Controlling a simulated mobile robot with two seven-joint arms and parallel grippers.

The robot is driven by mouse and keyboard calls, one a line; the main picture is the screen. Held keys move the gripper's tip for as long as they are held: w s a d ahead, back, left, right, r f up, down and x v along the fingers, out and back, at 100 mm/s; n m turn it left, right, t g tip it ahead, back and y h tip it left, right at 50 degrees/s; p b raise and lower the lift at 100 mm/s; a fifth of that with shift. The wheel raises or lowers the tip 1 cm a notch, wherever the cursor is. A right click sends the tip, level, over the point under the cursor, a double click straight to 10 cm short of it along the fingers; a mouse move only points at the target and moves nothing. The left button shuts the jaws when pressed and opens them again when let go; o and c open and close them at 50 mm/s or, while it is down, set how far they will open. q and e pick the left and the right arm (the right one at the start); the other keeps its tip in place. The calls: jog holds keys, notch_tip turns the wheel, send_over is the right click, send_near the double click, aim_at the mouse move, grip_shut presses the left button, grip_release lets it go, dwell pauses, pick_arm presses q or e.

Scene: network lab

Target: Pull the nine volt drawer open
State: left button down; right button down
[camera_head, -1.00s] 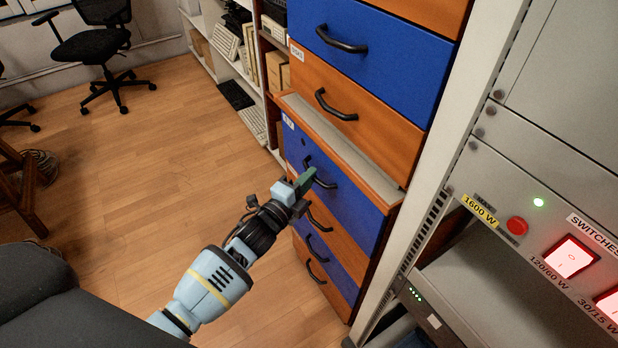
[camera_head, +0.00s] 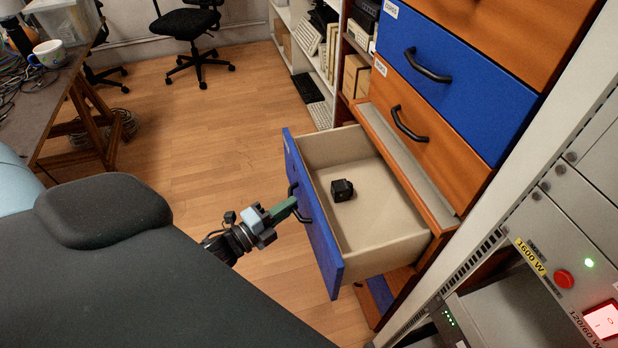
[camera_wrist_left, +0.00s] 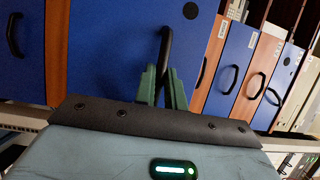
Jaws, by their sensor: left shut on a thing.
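The blue-fronted drawer (camera_head: 312,222) stands pulled well out of the cabinet in the head view. Its pale inside (camera_head: 375,215) shows, with a small black block (camera_head: 342,190) lying in it. My left gripper (camera_head: 290,205) is shut on the drawer's dark handle (camera_head: 301,203). In the left wrist view the green fingers (camera_wrist_left: 163,88) close around the handle (camera_wrist_left: 163,55) in front of the blue face (camera_wrist_left: 105,50). The label at the drawer's top corner is too small to read. My right gripper is not in view.
Shut blue and orange drawers (camera_head: 460,85) rise above the open one. A rack with lit switches (camera_head: 560,240) stands at the right. A wooden table with a cup (camera_head: 48,54) and an office chair (camera_head: 187,25) are at the back left. The floor (camera_head: 215,120) between is clear.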

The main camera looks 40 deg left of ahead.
pick_arm(q)
jog(key=shift+s+a, duration=0.85)
jog(key=shift+s, duration=0.2)
jog(key=c, duration=1.5)
grip_release()
jog(key=v, duration=0.7)
jog(key=shift+s+a+b, duration=0.1)
jog(key=shift+s+b, duration=0.25)
jog(key=shift+s, duration=0.05)
